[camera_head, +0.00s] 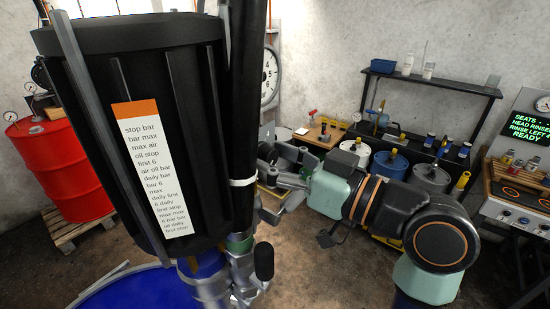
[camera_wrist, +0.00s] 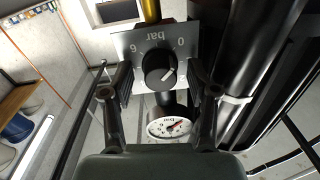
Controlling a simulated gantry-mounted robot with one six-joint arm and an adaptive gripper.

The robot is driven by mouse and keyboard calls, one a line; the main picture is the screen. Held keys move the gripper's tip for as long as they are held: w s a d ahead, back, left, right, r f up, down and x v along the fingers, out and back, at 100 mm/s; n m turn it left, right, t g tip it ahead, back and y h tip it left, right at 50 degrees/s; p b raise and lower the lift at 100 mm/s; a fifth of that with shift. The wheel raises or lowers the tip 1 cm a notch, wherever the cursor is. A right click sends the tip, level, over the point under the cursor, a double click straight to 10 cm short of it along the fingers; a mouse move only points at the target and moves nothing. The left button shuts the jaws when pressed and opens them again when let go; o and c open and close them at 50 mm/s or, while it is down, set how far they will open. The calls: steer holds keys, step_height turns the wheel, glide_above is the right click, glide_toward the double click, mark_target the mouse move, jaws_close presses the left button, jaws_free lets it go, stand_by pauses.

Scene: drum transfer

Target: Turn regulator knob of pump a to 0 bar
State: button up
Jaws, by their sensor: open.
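The regulator knob (camera_wrist: 158,69), round and black with a white pointer line, sits on a grey plate (camera_wrist: 127,45) marked "bar", "0" and "6". In the wrist view the lettering is upside down, with 0 at upper right and 6 at upper left. The pointer line slants to the knob's lower right. My gripper (camera_wrist: 160,84) is open, its fingers on either side of the knob, apart from it as far as I can tell. A round gauge (camera_wrist: 170,128) with a red needle is below the knob. In the camera_head view, my gripper (camera_head: 270,172) is beside the black pump (camera_head: 140,70); the knob is hidden there.
Dark vertical pipes (camera_wrist: 255,50) run close to the right of my gripper. A blue drum (camera_head: 140,288) stands under the pump. A red drum (camera_head: 58,165) on a pallet stands at left. A shelf (camera_head: 430,85), several drums and a control panel (camera_head: 520,180) are at right.

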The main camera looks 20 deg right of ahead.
steer(key=v, duration=1.2)
steer(key=shift+r, duration=0.1)
